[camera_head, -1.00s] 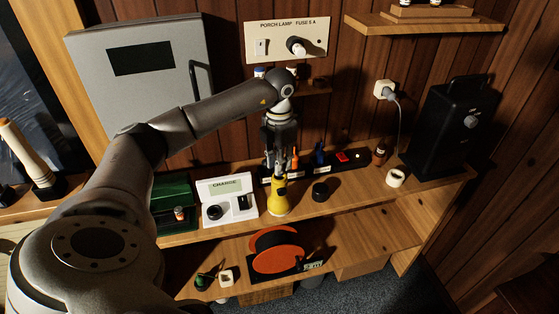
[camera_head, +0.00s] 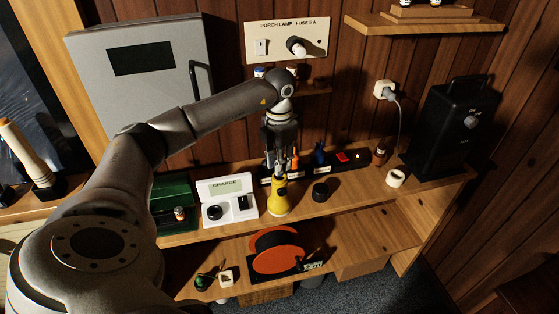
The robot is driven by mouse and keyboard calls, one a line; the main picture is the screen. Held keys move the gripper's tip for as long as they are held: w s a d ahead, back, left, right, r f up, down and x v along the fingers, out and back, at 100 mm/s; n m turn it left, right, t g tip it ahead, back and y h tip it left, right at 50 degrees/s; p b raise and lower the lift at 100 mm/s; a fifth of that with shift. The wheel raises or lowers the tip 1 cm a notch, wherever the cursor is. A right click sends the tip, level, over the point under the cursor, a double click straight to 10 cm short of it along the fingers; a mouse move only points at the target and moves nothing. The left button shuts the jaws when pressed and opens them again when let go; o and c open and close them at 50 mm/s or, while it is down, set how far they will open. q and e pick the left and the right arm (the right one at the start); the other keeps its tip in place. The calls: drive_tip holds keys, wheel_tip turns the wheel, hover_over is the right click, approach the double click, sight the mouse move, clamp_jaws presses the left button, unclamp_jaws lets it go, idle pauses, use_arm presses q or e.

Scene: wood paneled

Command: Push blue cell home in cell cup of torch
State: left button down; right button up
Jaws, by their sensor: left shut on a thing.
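The yellow torch (camera_head: 278,201) stands upright on the wooden shelf, its open end up. My left gripper (camera_head: 281,168) points straight down at the torch's mouth. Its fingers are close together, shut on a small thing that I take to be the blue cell. The fingers and the torch's rim hide the cell, so I cannot tell how deep it sits in the cup. A round black cap (camera_head: 320,192) lies on the shelf to the right of the torch. My right gripper is out of view.
A white charger box (camera_head: 228,199) and a green case (camera_head: 174,202) with a small cell in it stand to the left. A black holder strip (camera_head: 345,160) runs behind the torch. A white ring (camera_head: 396,178) and a black appliance (camera_head: 450,130) are to the right.

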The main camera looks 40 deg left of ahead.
use_arm(q)
drive_tip(key=shift+f+b, duration=1.05)
drive_tip(key=shift+f, duration=0.55)
drive_tip(key=c, duration=1.2)
unclamp_jaws()
drive_tip(key=shift+c, duration=0.2)
wheel_tip(320, 180, up, 12)
